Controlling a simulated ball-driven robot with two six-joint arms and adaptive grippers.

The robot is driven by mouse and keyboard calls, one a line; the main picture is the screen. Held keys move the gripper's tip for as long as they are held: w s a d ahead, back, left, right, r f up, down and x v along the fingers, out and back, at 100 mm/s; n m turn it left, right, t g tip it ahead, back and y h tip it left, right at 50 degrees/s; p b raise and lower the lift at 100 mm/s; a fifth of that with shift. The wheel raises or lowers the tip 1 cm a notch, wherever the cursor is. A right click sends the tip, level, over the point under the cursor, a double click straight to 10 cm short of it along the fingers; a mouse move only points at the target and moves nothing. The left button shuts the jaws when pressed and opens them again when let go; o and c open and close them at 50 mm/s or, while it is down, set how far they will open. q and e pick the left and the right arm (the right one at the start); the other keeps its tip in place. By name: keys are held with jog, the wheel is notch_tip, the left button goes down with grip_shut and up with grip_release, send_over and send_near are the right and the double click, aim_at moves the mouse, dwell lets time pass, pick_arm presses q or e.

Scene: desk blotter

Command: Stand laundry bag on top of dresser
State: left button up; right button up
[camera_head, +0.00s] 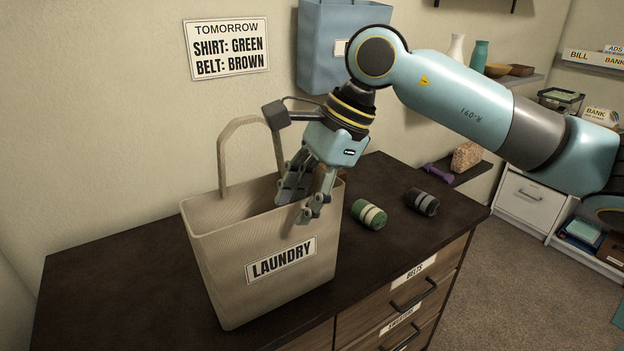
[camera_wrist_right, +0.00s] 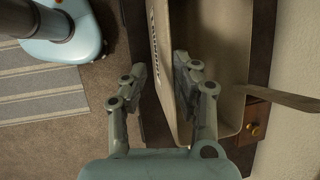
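The beige laundry bag (camera_head: 215,255), labelled LAUNDRY, looks upright over the dark dresser top (camera_head: 110,270), close to its front edge. Whether its base touches the top is hard to tell. Its mouth is open and its handles stick up. My right gripper (camera_head: 302,198) comes down over the bag's rim. In the right wrist view the fingers (camera_wrist_right: 162,72) straddle the bag's front wall (camera_wrist_right: 160,40), one outside and one inside, with visible gaps beside the wall. My left gripper is not in view.
A green roll (camera_head: 369,214) and a dark striped roll (camera_head: 422,201) lie on the dresser right of the bag. A sign (camera_head: 227,48) and a blue wall holder (camera_head: 322,65) are on the wall behind. The dresser's left part is clear.

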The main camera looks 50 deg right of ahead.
jog(key=shift+v, duration=2.25)
